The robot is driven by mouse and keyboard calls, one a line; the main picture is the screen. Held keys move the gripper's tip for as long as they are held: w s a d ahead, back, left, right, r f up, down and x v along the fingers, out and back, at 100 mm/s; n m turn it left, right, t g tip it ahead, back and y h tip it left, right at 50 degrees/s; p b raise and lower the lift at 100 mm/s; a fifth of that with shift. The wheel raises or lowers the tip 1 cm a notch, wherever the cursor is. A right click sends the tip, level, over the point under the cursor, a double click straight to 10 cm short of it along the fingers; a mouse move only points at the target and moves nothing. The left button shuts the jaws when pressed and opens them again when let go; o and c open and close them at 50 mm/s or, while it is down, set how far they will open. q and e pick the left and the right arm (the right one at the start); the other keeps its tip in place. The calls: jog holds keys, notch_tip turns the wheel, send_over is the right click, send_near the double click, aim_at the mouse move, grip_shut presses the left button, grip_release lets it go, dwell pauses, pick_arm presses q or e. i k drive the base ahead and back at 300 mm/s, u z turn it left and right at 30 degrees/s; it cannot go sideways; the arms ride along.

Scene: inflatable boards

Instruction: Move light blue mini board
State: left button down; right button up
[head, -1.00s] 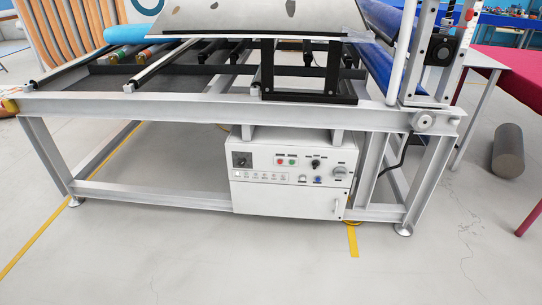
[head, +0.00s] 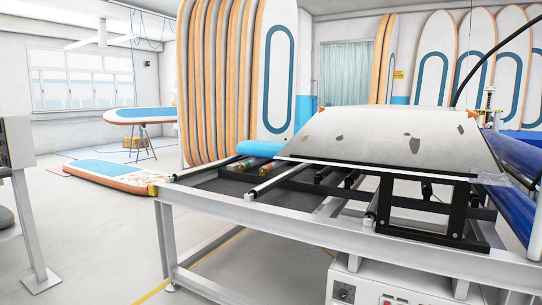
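I cannot tell for certain which thing is the light blue mini board. A board with a blue and white top and orange edge (head: 140,115) lies flat on a stand at the left back. A second board, light blue and white with an orange patterned end (head: 108,176), lies low near the floor, left of the machine. A light blue roll-like item (head: 260,148) lies at the machine's far edge. Neither of my grippers is in view.
A large metal-framed machine (head: 245,220) with rollers and a pale sloped plate (head: 385,138) fills the right foreground. Several tall boards (head: 225,80) stand upright behind it. A grey post with a panel (head: 28,210) stands at far left. Open floor lies between post and machine.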

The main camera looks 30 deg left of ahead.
aim_at(251, 148)
jog(key=k, duration=1)
jog(key=u, duration=2)
jog(key=i, duration=8.05)
jog(key=z, duration=1.75)
jog(key=i, duration=1.7)
